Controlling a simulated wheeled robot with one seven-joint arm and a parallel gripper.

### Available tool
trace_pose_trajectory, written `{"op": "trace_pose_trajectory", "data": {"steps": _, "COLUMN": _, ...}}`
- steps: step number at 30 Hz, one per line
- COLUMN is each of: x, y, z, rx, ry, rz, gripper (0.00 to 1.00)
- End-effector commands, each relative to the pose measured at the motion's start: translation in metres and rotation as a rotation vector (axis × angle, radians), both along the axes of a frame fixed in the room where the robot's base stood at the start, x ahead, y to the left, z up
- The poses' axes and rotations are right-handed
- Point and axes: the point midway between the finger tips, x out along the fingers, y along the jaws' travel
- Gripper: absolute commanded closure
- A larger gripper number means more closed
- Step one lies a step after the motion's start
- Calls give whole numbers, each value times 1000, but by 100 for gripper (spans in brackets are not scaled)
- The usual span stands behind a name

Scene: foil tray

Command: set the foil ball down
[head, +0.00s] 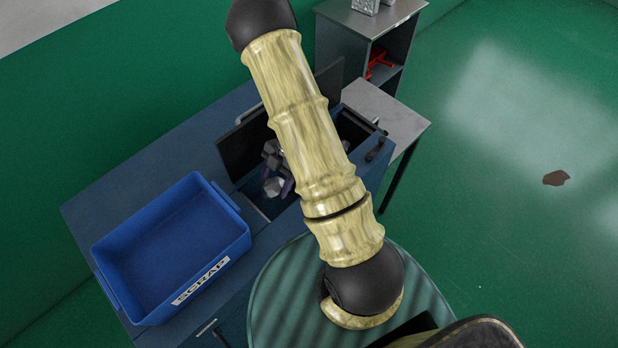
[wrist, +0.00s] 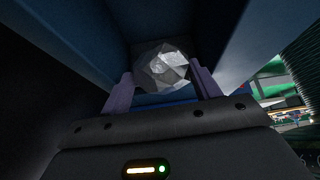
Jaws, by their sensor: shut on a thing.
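The foil ball (wrist: 163,67) is a silvery, faceted lump held between the two purple fingers of my gripper (wrist: 162,88) in the wrist view. In the head view the foil ball (head: 274,187) shows small beside my arm, with my gripper (head: 280,186) around it. My gripper is inside or just over an open dark compartment in the blue bench, left of my arm. Blue walls rise around the ball in the wrist view. I cannot tell whether the ball touches the compartment floor.
A blue bin marked SCRAP (head: 213,275) stands empty on the blue bench (head: 120,193) to the left. A raised dark lid (head: 243,147) stands by the compartment. A grey side table (head: 392,110) and a cabinet (head: 343,40) are behind. A brown patch (head: 556,178) lies on the green floor.

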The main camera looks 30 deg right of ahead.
Motion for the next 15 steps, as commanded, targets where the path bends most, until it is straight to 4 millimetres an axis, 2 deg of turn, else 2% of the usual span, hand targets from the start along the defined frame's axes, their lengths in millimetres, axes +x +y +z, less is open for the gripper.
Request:
{"op": "trace_pose_trajectory", "data": {"steps": 5, "x": 0, "y": 0, "z": -5, "rx": 0, "ry": 2, "rz": 0, "gripper": 65}}
{"op": "trace_pose_trajectory", "data": {"steps": 15, "x": 0, "y": 0, "z": -54, "rx": 1, "ry": 1, "rz": -2, "gripper": 65}}
